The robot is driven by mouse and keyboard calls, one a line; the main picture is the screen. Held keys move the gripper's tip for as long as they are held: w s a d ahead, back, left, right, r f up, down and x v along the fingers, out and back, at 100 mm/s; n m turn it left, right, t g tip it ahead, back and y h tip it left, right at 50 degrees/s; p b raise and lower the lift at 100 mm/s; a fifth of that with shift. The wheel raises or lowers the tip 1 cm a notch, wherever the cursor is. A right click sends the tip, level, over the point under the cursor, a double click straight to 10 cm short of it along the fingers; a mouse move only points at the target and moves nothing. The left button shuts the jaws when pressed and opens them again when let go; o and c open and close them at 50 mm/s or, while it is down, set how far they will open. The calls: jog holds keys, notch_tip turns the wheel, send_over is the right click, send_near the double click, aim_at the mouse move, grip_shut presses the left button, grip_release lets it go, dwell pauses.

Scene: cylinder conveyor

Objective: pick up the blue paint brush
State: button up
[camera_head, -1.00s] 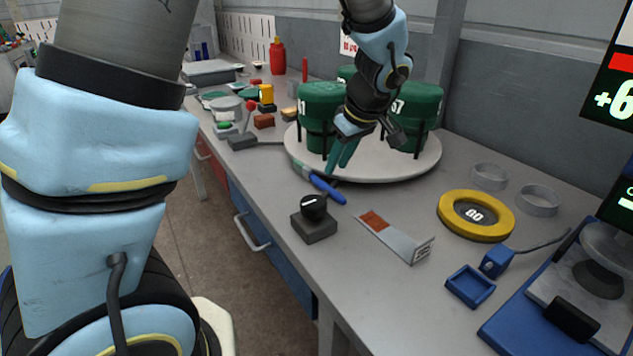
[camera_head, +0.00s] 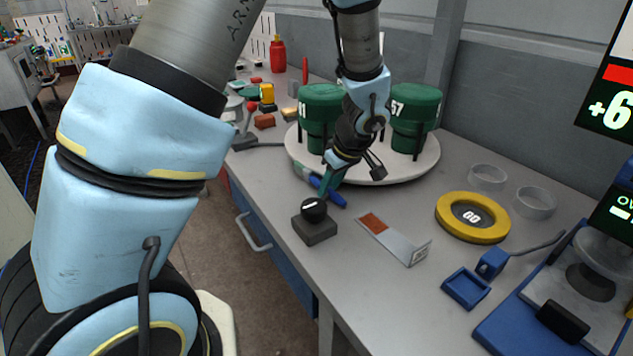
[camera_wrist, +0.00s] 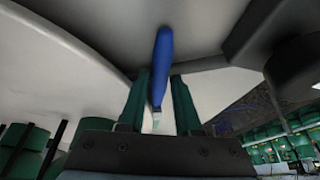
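The blue paint brush (camera_head: 330,191) lies on the grey table at the front edge of the round white turntable, its handle pointing toward the front right. My gripper (camera_head: 327,189) is lowered over the brush, its green fingers pointing down. In the wrist view the brush's blue handle (camera_wrist: 162,62) runs between the two green fingers of my gripper (camera_wrist: 160,80), which stand apart with gaps beside the handle. The brush's head end is partly hidden by the fingers in the head view.
The white turntable (camera_head: 425,163) with green canisters (camera_head: 416,108) stands just behind. A black knob on a grey box (camera_head: 314,222) is close in front. A grey plate with a brown patch (camera_head: 394,238) and a yellow ring (camera_head: 473,218) lie to the right.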

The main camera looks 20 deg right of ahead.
grip_shut()
jog(key=shift+r, duration=0.1)
